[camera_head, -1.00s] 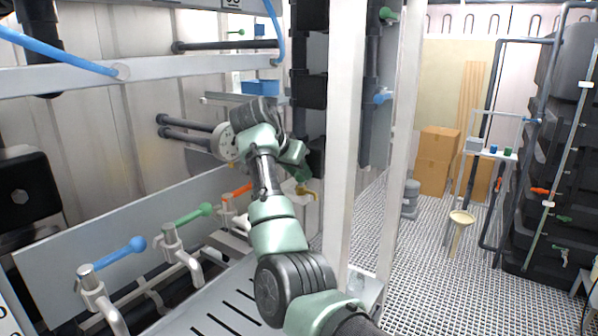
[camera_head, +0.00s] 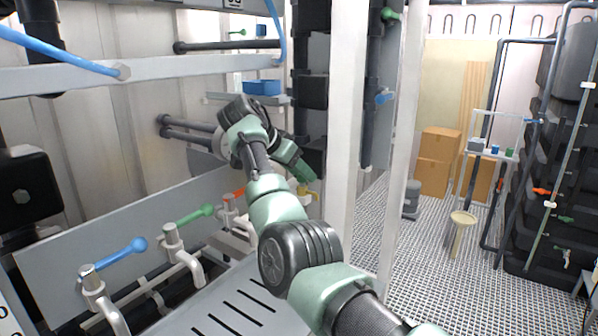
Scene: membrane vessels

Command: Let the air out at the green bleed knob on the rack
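A green knob (camera_head: 390,15) is on the grey upright panel of the rack (camera_head: 347,130), near the top edge of the head view. A smaller green handle (camera_head: 237,31) shows farther back at the upper left. I cannot tell from the view alone which is the bleed knob. My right arm reaches in from the bottom and bends down at its wrist. My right gripper (camera_head: 304,173) is at its far end, left of the white post and well below the green knob. Its fingertips are too dark and hidden to read. My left gripper is out of view.
Blue (camera_head: 124,249) and green (camera_head: 195,214) lever valves stand at the lower left, with an orange one (camera_head: 239,192) beyond. A yellow handle (camera_head: 304,190) is close to my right gripper. A blue handle (camera_head: 384,97) is below the green knob.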

